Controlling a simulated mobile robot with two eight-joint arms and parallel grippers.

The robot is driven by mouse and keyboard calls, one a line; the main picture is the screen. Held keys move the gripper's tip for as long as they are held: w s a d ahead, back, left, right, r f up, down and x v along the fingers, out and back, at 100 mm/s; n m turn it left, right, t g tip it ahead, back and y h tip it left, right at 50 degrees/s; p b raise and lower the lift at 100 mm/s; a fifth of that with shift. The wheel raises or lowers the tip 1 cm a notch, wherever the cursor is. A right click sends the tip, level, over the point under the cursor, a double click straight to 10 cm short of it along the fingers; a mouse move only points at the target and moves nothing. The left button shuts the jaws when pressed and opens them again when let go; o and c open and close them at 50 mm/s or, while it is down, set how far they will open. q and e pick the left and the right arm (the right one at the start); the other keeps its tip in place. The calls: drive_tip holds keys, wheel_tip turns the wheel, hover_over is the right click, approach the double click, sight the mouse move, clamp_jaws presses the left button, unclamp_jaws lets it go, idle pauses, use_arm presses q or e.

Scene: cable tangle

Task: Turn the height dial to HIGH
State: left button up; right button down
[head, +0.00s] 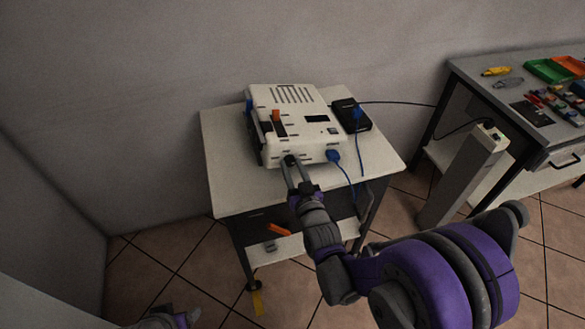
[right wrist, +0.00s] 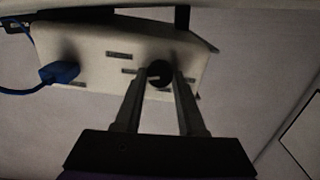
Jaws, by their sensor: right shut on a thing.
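The white machine (head: 296,128) stands on a small white-topped table (head: 228,187). Its height dial, a round dark knob (right wrist: 159,70), is on its front face and also shows in the head view (head: 289,159). A light mark on the knob points towards the left in the right wrist view. Small dark labels sit around the dial, too small to read. My right gripper (right wrist: 162,76) is shut on the dial, one finger on each side.
A blue plug (right wrist: 60,72) with its cable is in the machine's front, beside the dial. A black box (head: 352,115) with a blue plug lies right of the machine. A grey pillar (head: 462,178) and a workbench (head: 480,73) with trays stand further right.

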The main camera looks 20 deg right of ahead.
drive_tip(key=shift+a+f, duration=0.1)
drive_tip(key=shift+f, duration=0.05)
drive_tip(key=c, duration=0.5)
unclamp_jaws()
drive_tip(key=s, duration=1.1)
drive_tip(key=shift+d, duration=0.2)
